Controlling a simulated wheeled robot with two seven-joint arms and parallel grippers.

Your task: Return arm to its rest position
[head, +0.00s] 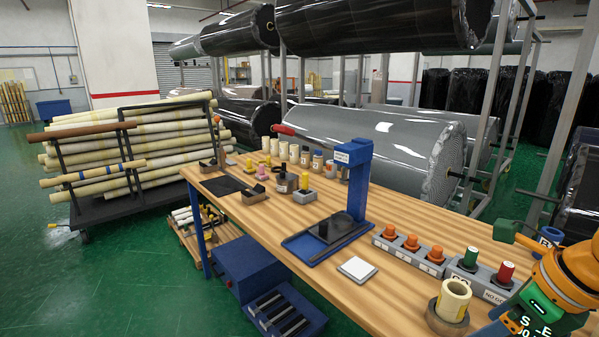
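The wooden workbench (392,283) stretches from the middle left to the lower right. I see no hand on the part of the device that shows.
On the bench stand a blue post stand (354,185), a white square pad (357,269), orange-knobbed blocks (411,243) and a cream roll (453,300). A cart (112,207) of rolls stands left. A large wrapped roll (380,145) lies behind. Green floor (60,285) is clear lower left.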

